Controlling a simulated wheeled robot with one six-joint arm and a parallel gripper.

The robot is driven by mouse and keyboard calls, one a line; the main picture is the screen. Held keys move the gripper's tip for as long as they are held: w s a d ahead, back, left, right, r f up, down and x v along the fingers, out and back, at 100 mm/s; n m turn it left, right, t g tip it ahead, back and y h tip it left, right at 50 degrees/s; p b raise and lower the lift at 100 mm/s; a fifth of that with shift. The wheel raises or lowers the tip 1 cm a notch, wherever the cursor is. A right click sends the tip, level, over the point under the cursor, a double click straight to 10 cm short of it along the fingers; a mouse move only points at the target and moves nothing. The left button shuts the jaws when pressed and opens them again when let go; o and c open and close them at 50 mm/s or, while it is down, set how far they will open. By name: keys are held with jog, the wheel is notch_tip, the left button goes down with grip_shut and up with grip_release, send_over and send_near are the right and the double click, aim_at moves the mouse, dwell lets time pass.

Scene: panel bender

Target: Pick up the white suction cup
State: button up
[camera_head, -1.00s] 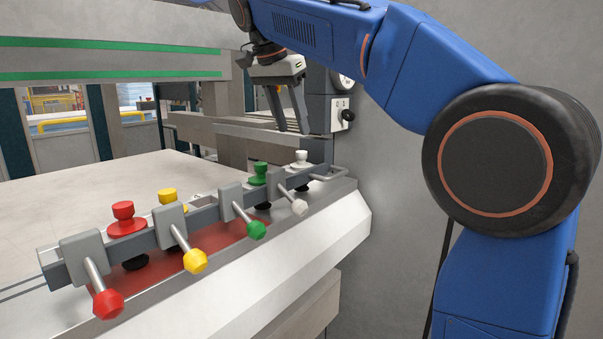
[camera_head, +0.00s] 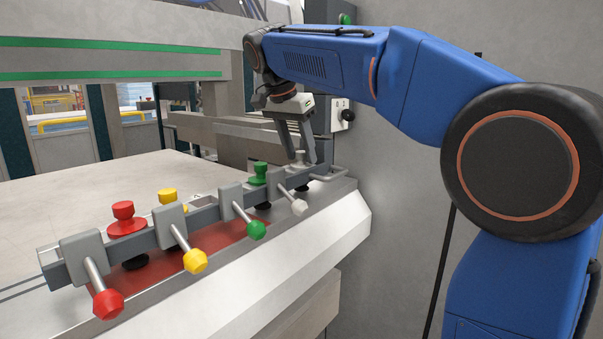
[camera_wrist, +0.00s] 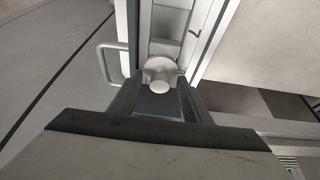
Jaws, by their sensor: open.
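The white suction cup (camera_head: 299,158) sits upright in the rail at its far end, partly hidden by my gripper in the head view. In the wrist view the white suction cup (camera_wrist: 159,72) shows its round top just beyond the fingertips, between them. My gripper (camera_head: 302,160) points down over the cup with its two fingers open. In the wrist view my gripper (camera_wrist: 157,88) has a finger on each side of the cup's knob, and nothing is clamped. I cannot tell whether a finger touches the cup.
A green suction cup (camera_head: 258,173), a yellow one (camera_head: 168,197) and a red one (camera_head: 125,218) stand along the same rail. Levers with coloured knobs stick out in front. A metal handle (camera_head: 331,174) is at the rail's far end. A grey wall is at right.

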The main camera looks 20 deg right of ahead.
jog(key=shift+c, duration=0.2)
grip_shut()
jog(key=shift+r, duration=0.15)
